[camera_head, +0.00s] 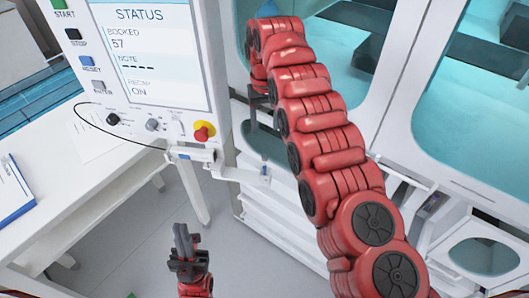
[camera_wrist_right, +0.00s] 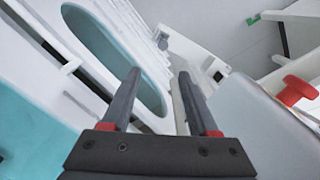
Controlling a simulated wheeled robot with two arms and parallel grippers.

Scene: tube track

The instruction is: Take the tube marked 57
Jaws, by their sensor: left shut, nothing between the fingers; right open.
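No tube marked 57 can be made out in either view. The status screen (camera_head: 145,45) on the white control panel reads "BOOKED 57", with dashes under the note and "ON" on the lowest line. My left gripper (camera_head: 182,232) is shut and empty, low over the floor in the head view. My right arm reaches up and across the machine front; its gripper is mostly hidden behind the arm there. In the right wrist view my right gripper (camera_wrist_right: 158,75) is open, with nothing between its fingers, pointing toward the white machine front.
The panel has side buttons and a red-and-yellow knob (camera_head: 203,132); the knob's red top shows in the wrist view (camera_wrist_right: 298,90). Teal windows (camera_head: 480,85) line the white machine. A white table (camera_head: 95,185) with a clipboard (camera_head: 12,190) stands left.

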